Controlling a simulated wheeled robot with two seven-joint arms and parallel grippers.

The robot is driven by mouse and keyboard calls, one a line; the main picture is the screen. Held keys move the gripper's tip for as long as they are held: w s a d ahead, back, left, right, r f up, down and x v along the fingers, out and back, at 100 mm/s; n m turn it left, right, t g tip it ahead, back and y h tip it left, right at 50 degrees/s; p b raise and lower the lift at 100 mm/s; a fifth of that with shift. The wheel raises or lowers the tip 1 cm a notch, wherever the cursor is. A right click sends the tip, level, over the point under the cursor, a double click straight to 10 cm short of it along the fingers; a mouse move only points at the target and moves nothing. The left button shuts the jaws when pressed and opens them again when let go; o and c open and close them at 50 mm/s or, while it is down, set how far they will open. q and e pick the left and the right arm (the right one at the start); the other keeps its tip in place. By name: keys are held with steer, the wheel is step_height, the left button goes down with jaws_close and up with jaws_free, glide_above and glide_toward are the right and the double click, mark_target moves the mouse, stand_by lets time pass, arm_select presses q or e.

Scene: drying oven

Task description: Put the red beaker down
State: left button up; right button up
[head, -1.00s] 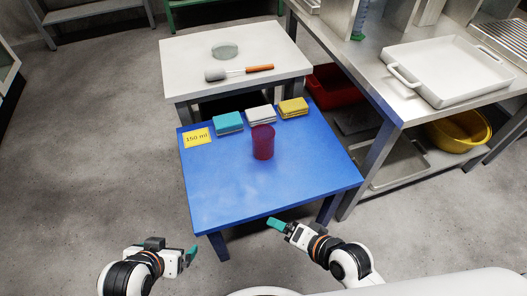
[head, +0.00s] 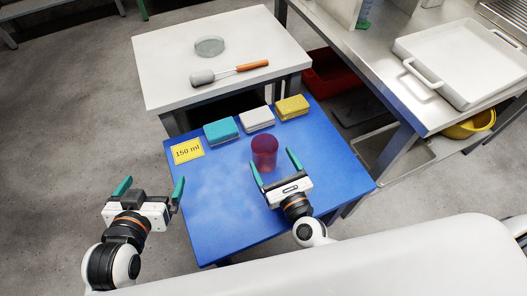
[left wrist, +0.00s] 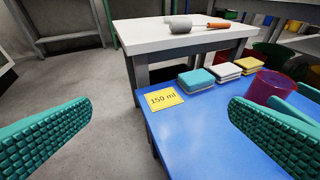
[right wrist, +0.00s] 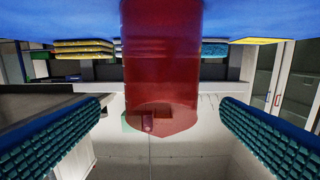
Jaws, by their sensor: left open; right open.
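The red beaker (head: 265,148) is a translucent cup standing upright on the blue table (head: 225,215). My right gripper (head: 272,165) is open just in front of it, with its two teal fingers pointing toward the beaker. In the right wrist view the beaker (right wrist: 162,60) sits between the open fingers, with a gap on each side. My left gripper (head: 150,185) is open and empty, left of the table's edge. In the left wrist view the beaker (left wrist: 270,87) shows at the right, partly behind a finger.
A yellow "150 ml" card (head: 187,151) lies on the blue table's left. Teal (head: 221,131), white (head: 257,119) and yellow (head: 292,107) sponges line its back edge. A white table (head: 165,75) behind holds a glass dish (head: 209,46) and a brush (head: 230,73). A white tray (head: 440,85) stands on the right bench.

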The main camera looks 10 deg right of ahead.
mark_target(260, 140)
steer(key=shift+w+a+f, duration=0.1)
steer(key=shift+w+a, duration=0.05)
steer(key=shift+w, duration=0.45)
steer(key=shift+w+a, duration=0.1)
steer(key=shift+w, duration=0.5)
steer(key=w, duration=0.3)
steer(key=shift+w+a+f+b, duration=0.3)
steer(key=shift+a, duration=0.1)
steer(key=shift+w+a, duration=0.15)
steer(key=shift+w, duration=0.4)
arm_select(q)
steer(key=shift+w+d+r+t, duration=0.15)
steer(key=shift+w+r+t, duration=0.2)
steer(key=shift+r, duration=0.15)
steer(key=shift+w+d+r+t, duration=0.15)
steer(key=shift+w+r+t, duration=0.2)
steer(key=shift+r, duration=0.15)
arm_select(e)
steer(key=c, duration=1.2)
steer(key=shift+o, duration=0.2)
steer(key=shift+r, duration=0.1)
